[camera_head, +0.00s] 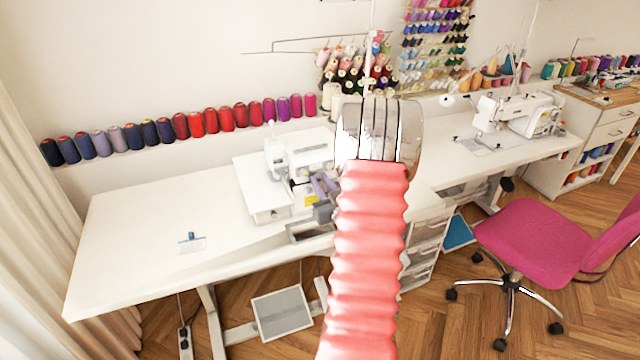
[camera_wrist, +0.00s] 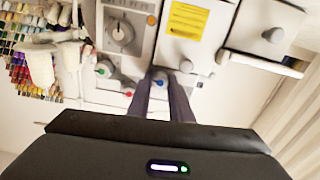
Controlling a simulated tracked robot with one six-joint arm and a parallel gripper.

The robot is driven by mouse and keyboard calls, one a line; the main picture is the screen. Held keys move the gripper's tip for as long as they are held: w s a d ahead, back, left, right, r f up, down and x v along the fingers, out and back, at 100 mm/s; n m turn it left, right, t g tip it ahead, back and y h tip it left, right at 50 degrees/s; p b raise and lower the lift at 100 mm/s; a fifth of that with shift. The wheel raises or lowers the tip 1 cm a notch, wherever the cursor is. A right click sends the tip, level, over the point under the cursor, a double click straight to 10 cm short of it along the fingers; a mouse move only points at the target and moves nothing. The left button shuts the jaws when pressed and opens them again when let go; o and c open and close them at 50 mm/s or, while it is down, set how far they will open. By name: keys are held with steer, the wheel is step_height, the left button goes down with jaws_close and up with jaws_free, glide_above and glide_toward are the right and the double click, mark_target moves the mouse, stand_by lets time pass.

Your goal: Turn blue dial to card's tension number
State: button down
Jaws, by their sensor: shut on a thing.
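The white sewing machine (camera_head: 295,155) stands on the left white table. In the wrist view its front panel (camera_wrist: 185,52) shows small dials: one with a green mark (camera_wrist: 104,68), one with a red mark (camera_wrist: 128,92), and the blue dial (camera_wrist: 160,81). My gripper (camera_wrist: 161,80) has its two dark fingers on either side of the blue dial, shut on it. In the head view my gripper (camera_head: 325,200) is at the machine's front, partly hidden by my arm. A small white card (camera_head: 193,246) with a blue clip stands on the table; its number is too small to read.
The table (camera_head: 140,220) is clear around the card. A row of thread spools (camera_head: 195,122) lines the ledge behind. A second sewing machine (camera_head: 515,115) stands to the right. A pink chair (camera_head: 535,238) is on the floor at right. In the wrist view a yellow label (camera_wrist: 187,20) is on the machine.

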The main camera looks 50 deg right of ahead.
steer(key=shift+w+a+m, duration=0.15)
steer(key=shift+m, duration=1.65)
steer(key=shift+f, duration=0.1)
steer(key=c, duration=1.9)
jaws_free()
steer(key=shift+o, duration=0.2)
steer(key=shift+s+a, duration=0.25)
steer(key=shift+s, duration=0.4)
steer(key=v, duration=1.2)
steer(key=shift+s+a+f, duration=0.1)
